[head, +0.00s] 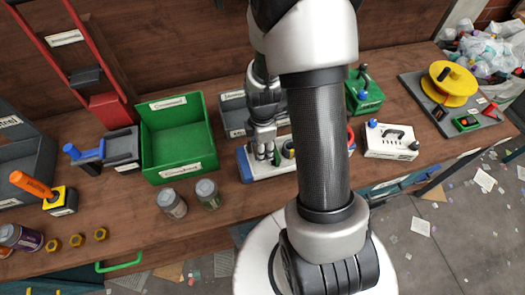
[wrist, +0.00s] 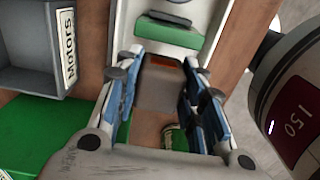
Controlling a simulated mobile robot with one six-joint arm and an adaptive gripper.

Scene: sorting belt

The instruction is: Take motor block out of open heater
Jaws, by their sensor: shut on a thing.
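The open heater (head: 246,165) is a light-coloured housing with a blue end on the bench, partly hidden behind my arm. In the wrist view, its pale housing (wrist: 208,12) shows at the top with a green part in it. My gripper (head: 264,152) points down at the heater in the head view. In the wrist view, my gripper (wrist: 158,92) is shut on a grey block with a copper-orange edge, which looks like the motor block (wrist: 160,90). The head view does not show whether the block is clear of the housing.
A grey bin labelled Motors (wrist: 28,50) stands left of the gripper in the wrist view. A green bin (head: 180,140) stands further left, with two jars (head: 172,204) in front. A white appliance (head: 390,141) and a yellow reel (head: 452,84) stand to the right.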

